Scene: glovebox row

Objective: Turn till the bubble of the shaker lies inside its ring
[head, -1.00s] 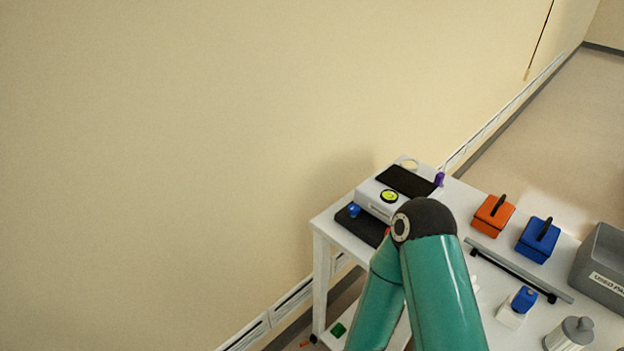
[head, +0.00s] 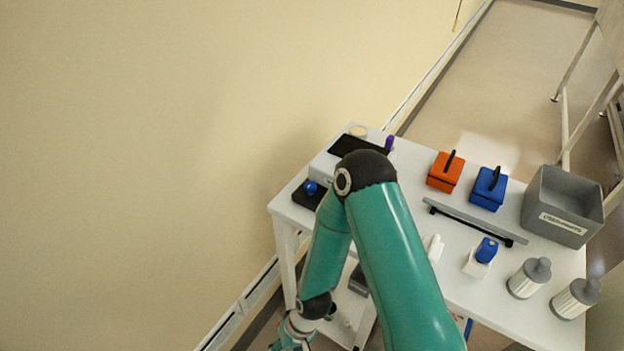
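The shaker (head: 322,168) is a low white unit at the left end of the white table. A dark base with a blue knob (head: 311,187) shows in front of it. My teal arm crosses in front of the shaker and hides its right part, including the bubble level and its ring, so where the bubble lies cannot be seen. The arm bends down to a wrist at the bottom edge.
A black pad (head: 345,146) and a purple item (head: 389,143) lie behind the shaker. An orange box (head: 445,172), a blue box (head: 488,190), a grey bar (head: 470,218), a grey bin (head: 565,225) and white canisters (head: 529,278) stand rightward on the table (head: 480,305).

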